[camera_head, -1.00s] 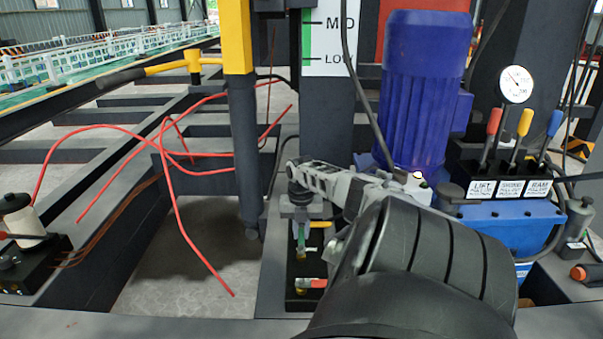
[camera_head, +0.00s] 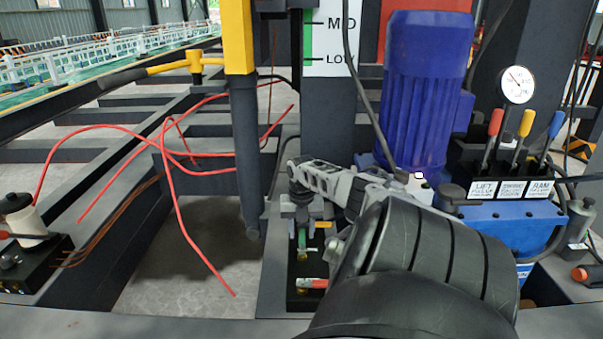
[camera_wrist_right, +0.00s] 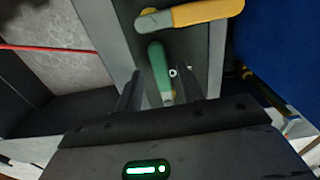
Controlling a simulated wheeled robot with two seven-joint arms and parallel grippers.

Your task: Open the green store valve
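The green valve handle (camera_head: 302,240) stands on a dark plate near the foot of the dark post, just below my right gripper (camera_head: 304,222). In the right wrist view the green handle (camera_wrist_right: 159,68) shows between the two fingers of the right gripper (camera_wrist_right: 169,85). The fingers are apart, with a gap on each side of the handle; I see no clear contact. A yellow handle (camera_wrist_right: 195,14) lies beyond it in the wrist view. A red handle (camera_head: 312,283) sits nearer to me on the same plate. My left gripper is not in view.
A blue motor (camera_head: 425,90) and a blue lever unit (camera_head: 510,222) with red, yellow and blue levers stand to the right. A dark post (camera_head: 328,120) rises behind the valves. Red cables (camera_head: 168,190) hang at the left. A black box (camera_head: 32,265) sits far left.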

